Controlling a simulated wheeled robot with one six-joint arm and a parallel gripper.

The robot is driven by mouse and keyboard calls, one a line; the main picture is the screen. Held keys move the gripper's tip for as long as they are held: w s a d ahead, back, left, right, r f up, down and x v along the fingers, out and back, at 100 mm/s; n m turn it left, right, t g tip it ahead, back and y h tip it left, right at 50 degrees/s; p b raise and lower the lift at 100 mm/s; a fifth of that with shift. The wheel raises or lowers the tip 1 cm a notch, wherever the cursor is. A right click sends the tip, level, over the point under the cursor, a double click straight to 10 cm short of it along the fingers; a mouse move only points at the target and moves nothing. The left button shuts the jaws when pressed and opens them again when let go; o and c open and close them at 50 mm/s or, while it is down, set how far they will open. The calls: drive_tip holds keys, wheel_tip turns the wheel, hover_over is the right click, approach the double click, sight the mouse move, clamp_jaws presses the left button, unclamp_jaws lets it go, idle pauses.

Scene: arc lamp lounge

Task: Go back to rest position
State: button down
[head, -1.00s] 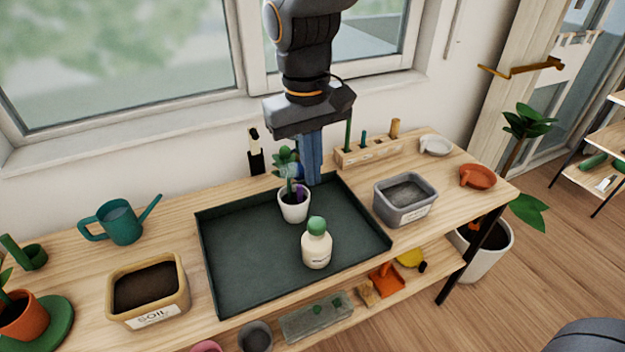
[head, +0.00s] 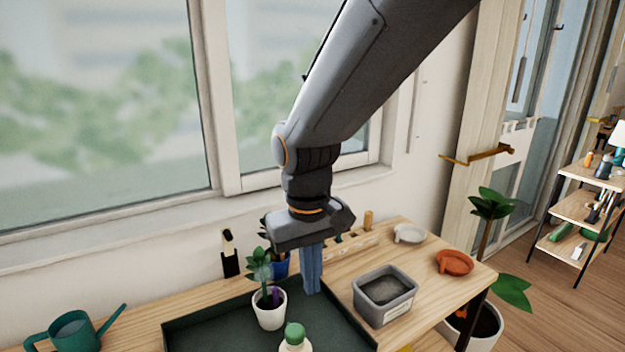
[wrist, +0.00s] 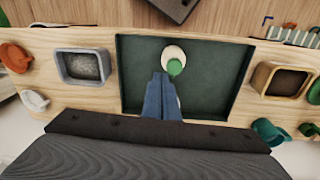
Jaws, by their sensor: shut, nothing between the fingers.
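My gripper (head: 312,290) points down with its blue fingers shut and empty. It is above the back right part of the dark green tray (head: 195,330), to the right of a white pot with a leafy plant (head: 269,310). In the wrist view the shut fingers (wrist: 160,80) reach over the tray (wrist: 215,70). The bottle (wrist: 173,56) also shows just beyond the fingertips in the wrist view, where the plant is mostly hidden.
A wooden tool holder (head: 350,247) is behind. A teal watering can (head: 72,333) is at left. The window (head: 110,100) rises behind the bench.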

drive_tip(key=s+d+f+m, duration=0.1)
drive_tip(key=d+f, duration=0.3)
drive_tip(key=d, duration=0.6)
drive_tip(key=s+d+f+m+b, duration=0.1)
drive_tip(key=d+f+m, duration=0.3)
drive_tip(key=d, duration=0.6)
drive_tip(key=shift+s+d+t, duration=0.25)
drive_tip(key=shift+s+t, duration=0.15)
drive_tip(key=shift+s, duration=0.2)
